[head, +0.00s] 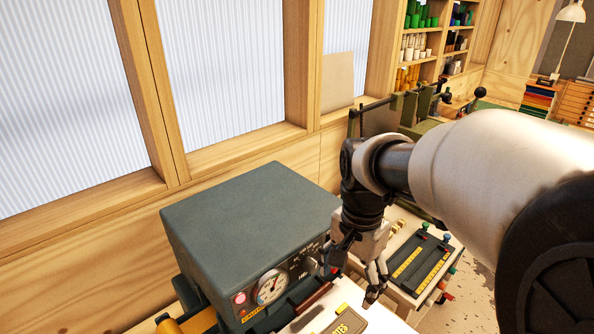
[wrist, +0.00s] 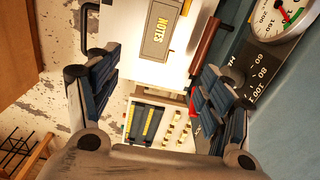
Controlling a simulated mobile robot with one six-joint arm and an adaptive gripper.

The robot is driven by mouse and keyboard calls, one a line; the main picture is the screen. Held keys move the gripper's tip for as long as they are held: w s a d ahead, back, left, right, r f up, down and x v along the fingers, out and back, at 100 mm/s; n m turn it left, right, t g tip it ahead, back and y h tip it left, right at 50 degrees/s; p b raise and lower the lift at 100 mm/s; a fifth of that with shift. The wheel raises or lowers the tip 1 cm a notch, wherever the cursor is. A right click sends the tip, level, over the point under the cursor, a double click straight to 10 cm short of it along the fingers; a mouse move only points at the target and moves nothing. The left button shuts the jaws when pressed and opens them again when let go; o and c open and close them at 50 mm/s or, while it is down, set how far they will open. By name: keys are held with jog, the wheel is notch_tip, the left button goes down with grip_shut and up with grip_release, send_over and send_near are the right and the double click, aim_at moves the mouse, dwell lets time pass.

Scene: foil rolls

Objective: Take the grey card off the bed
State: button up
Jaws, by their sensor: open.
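A grey card (wrist: 158,38) with gold lettering "NOTES" lies on the white bed (wrist: 125,30) in the wrist view. In the head view the card (head: 345,322) is at the bottom edge, partly cut off, on the bed (head: 385,322) in front of the press. A small gold piece (wrist: 186,7) is at its end. My gripper (head: 356,280) is open and empty, just beyond the card in the head view. In the wrist view its fingers (wrist: 155,80) are spread, with the bed between them and the card farther up the picture.
The dark green press (head: 250,225) with a round gauge (head: 271,287) stands left of my gripper. A dark red bar (wrist: 207,38) runs beside the card. A tray with dark panels and gold strips (head: 420,262) is to the right. A wooden window wall (head: 235,143) is behind.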

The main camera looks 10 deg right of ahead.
jog(key=b, duration=0.3)
send_over(341, 332)
jog(key=f, duration=1.2)
jog(key=shift+w+d+f, duration=0.15)
jog(key=shift+w, duration=0.05)
notch_tip(341, 332, down, 5)
jog(key=shift+s+f+b, duration=0.1)
jog(key=shift+s+b, duration=0.05)
jog(key=shift+b, duration=0.55)
jog(key=c, duration=1.2)
jog(key=shift+o, duration=0.2)
jog(key=shift+r, duration=0.2)
